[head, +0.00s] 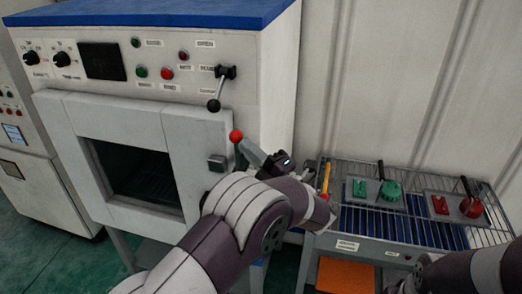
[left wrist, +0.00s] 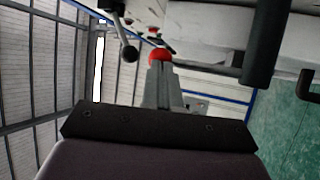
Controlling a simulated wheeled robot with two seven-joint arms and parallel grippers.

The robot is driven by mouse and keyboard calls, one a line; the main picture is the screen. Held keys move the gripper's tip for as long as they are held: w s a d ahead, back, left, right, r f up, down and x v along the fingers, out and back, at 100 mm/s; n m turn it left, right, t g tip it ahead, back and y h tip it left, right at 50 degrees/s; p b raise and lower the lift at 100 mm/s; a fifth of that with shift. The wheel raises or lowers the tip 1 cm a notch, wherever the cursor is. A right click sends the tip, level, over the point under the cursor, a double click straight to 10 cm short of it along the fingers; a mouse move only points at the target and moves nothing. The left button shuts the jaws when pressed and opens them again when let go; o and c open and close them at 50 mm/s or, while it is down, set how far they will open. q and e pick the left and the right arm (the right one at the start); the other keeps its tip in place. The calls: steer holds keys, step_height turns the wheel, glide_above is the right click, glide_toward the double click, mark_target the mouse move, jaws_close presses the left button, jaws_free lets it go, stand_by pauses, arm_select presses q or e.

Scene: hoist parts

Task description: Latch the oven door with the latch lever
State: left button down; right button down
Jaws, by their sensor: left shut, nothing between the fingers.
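The oven door (head: 183,147), pale grey with a dark window, looks closed or nearly so; a small gap cannot be ruled out. A dark block (head: 217,163) sits near its right edge. A black lever with a ball end (head: 214,105) hangs from a pivot above the door's right side; it also shows in the left wrist view (left wrist: 129,53). A red ball knob (head: 236,136) is right at the tips of my left gripper (head: 244,146). The grey fingers are shut and empty, pointing at the knob (left wrist: 160,56). The knob's stem is hidden. My right gripper is out of frame.
A wire-rack table (head: 345,228) stands right of the oven, carrying green parts (head: 390,190), red parts (head: 471,206) and a yellow-handled item (head: 326,176). The oven's control panel (head: 105,60) is above the door. A dark bar (left wrist: 268,40) juts out in the left wrist view.

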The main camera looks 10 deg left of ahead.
mark_target(235, 146)
arm_select(q)
steer(key=shift+a, duration=0.2)
steer(key=a+n+g+h+b, duration=0.1)
steer(key=b, duration=0.1)
steer(key=a+n+g+h+b, duration=0.1)
steer(key=a+b, duration=0.1)
steer(key=b, duration=0.1)
steer(key=shift+a+r+h+b, duration=0.2)
steer(key=shift+h+b, duration=0.1)
steer(key=shift+h, duration=0.1)
steer(key=a+f+n+g+h+p, duration=0.2)
steer(key=a+f+n+g+h, duration=0.1)
steer(key=a+f+h, duration=0.3)
steer(key=a+h, duration=0.2)
steer(key=a, duration=0.2)
steer(key=shift+w+a+f+n+p, duration=0.15)
steer(key=shift+w+f+n+p, duration=0.05)
steer(key=shift+n+p, duration=0.1)
steer(key=shift+f, duration=0.15)
stand_by(0.6)
